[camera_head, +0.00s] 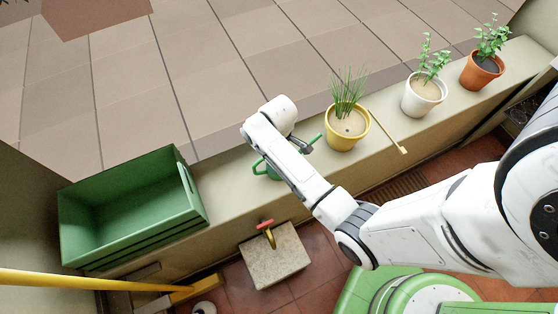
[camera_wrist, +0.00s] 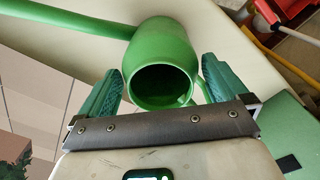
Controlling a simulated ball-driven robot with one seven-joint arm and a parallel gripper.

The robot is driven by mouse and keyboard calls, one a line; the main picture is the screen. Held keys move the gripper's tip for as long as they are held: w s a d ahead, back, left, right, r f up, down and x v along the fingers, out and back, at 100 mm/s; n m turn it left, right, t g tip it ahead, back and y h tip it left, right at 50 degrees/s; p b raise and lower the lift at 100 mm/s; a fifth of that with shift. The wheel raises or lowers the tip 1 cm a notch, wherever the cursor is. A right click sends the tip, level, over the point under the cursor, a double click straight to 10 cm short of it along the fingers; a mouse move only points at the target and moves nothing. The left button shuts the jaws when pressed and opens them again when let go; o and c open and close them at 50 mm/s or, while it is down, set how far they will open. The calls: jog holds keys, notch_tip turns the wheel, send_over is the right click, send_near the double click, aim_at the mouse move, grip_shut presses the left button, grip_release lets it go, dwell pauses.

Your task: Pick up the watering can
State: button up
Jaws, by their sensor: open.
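The green watering can (camera_wrist: 160,55) stands on the pale shelf, its open mouth facing the wrist camera and its long spout running to the upper left. My gripper (camera_wrist: 160,82) is open, with one green finger on each side of the can's body. Whether the fingers touch the can I cannot tell. In the head view, my arm covers most of the watering can (camera_head: 260,168); parts of its green body and spout show on either side of my wrist. My gripper's fingers are hidden there.
A green crate (camera_head: 75,222) stands at the shelf's left end. A yellow pot (camera_head: 347,141) with grassy leaves is close right of the can, with a thin stick (camera_head: 388,132) beside it. A white pot (camera_head: 422,101) and a terracotta pot (camera_head: 480,75) stand farther right. A tap (camera_head: 266,227) is below.

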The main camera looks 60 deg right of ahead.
jog(key=shift+f, duration=1.25)
jog(key=shift+c, duration=0.4)
jog(key=c, duration=0.7)
